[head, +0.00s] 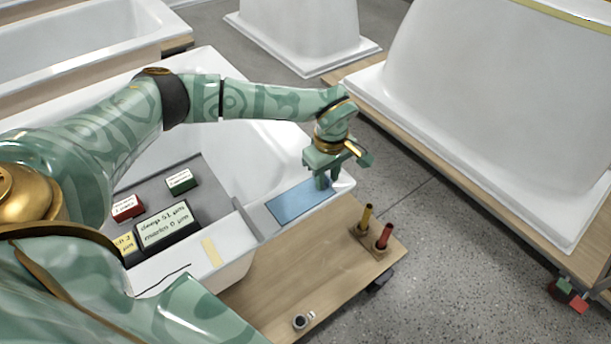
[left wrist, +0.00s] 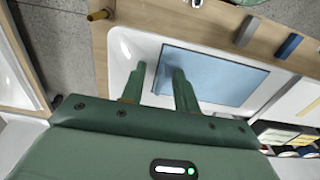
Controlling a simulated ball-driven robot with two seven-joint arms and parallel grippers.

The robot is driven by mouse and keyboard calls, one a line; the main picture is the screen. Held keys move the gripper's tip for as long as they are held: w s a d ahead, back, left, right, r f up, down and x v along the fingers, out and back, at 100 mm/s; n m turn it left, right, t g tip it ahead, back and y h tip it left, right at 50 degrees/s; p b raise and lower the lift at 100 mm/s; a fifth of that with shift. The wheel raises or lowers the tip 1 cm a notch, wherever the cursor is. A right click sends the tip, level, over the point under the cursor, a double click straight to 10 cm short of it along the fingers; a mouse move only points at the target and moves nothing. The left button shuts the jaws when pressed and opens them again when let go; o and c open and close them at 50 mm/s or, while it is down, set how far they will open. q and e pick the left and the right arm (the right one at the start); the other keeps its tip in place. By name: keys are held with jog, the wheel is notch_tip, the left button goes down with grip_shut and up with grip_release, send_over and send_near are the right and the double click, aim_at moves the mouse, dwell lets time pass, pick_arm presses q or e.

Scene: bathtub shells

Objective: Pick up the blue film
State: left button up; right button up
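The blue film (head: 298,203) is a flat, light blue rectangle lying on the pale surface at the wooden bench's edge. It also shows in the left wrist view (left wrist: 225,78), flat and with a thin dark border. My left gripper (head: 322,183) is at the film's far right end in the head view. Whether the fingertips touch the surface cannot be told. My right gripper is not in view.
A wooden bench top (head: 290,270) holds a yellow-handled tool (head: 366,217) and a red-handled tool (head: 384,236). A grey tray (head: 205,205) with several labelled blocks sits to the left. A white tub shell (head: 490,90) stands at right; grey floor lies between.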

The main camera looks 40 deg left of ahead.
pick_arm(q)
grip_shut()
jog(key=shift+r, duration=0.1)
